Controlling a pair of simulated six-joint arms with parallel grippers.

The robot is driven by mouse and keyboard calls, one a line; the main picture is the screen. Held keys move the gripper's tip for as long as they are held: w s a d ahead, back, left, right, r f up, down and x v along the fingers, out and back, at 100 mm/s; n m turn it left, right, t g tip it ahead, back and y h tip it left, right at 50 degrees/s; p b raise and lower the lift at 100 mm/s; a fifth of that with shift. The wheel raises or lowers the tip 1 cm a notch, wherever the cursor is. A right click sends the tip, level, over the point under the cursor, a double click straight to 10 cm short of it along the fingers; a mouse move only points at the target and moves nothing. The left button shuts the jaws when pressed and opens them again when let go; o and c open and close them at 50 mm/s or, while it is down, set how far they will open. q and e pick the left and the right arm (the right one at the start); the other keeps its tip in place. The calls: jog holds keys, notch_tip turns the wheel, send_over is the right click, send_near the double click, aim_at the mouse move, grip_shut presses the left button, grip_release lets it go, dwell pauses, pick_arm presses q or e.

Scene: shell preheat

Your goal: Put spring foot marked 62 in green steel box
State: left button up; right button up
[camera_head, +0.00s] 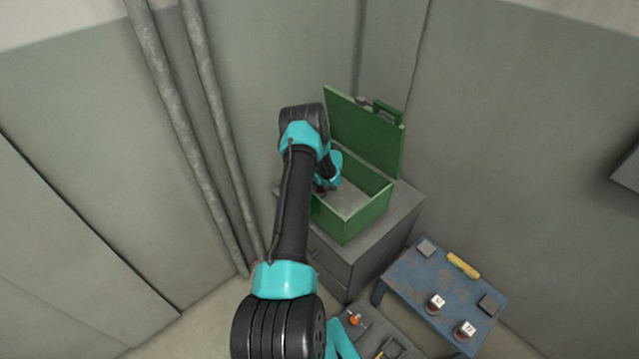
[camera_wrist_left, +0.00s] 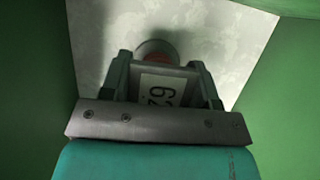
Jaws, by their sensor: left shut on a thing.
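A round grey end with a reddish part shows beyond the fingers. The pale floor of the green steel box is behind it, with green walls at both sides. I cannot tell whether the foot touches the floor. In the head view the green steel box (camera_head: 368,218) stands with its lid open, and my left arm reaches into it. The fingertips and foot are hidden there by the wrist. My right gripper is not in view.
The box stands on a grey cabinet (camera_head: 338,268) in the corner. A blue worn table (camera_head: 413,283) holds two white-labelled pieces (camera_head: 436,303) (camera_head: 467,329), a yellow bar (camera_head: 463,265) and dark square pads. An orange-topped item (camera_head: 354,319) lies lower down. Pipes (camera_head: 205,130) run along the left wall.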

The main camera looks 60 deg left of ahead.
pick_arm(q)
jog(key=o, duration=1.1)
jog(key=shift+r, duration=0.1)
jog(key=v, duration=1.2)
